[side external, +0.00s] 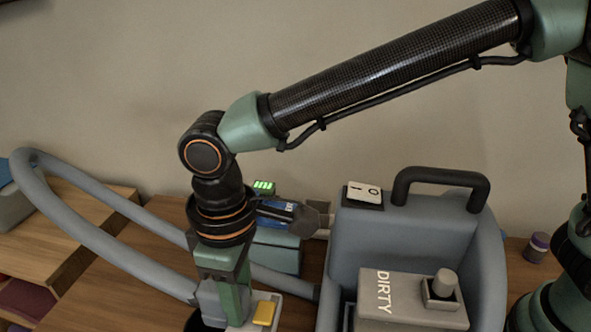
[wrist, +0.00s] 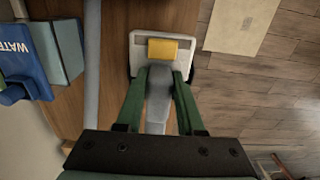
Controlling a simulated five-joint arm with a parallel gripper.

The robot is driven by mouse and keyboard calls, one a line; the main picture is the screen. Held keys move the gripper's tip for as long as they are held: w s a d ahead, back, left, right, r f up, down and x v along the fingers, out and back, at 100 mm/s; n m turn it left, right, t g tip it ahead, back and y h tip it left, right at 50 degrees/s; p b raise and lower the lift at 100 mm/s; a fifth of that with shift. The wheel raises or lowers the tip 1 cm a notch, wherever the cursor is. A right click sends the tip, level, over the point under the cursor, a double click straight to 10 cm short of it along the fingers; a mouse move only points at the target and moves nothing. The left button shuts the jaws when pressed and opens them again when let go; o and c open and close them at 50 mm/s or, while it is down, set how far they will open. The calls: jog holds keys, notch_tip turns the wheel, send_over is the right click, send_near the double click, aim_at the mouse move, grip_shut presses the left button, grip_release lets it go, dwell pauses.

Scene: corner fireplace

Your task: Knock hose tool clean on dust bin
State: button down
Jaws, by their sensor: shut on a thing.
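The hose tool has a pale head (side external: 264,312) with a yellow block on top and a grey neck. In the wrist view its neck (wrist: 159,100) lies between my two green fingers, and its head (wrist: 190,62) is just beyond the fingertips. My gripper (wrist: 160,76) is shut on the neck. In the side view my gripper (side external: 226,292) points down at the table's front, left of the grey machine. The machine holds a grey container (side external: 400,312) marked DIRTY, with a round knob. I cannot tell which thing is the dust bin.
A grey hose (side external: 95,240) loops across the left side. The grey machine (side external: 345,235) has a black handle (side external: 440,178). A blue item (wrist: 62,58) marked WATER and a teal box (side external: 272,258) stand behind my gripper. Bare floor (wrist: 270,85) lies past the table edge.

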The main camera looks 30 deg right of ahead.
notch_tip(320, 180, down, 2)
jog(key=shift+f, duration=0.15)
jog(key=shift+r, duration=1.25)
jog(key=shift+r, duration=3)
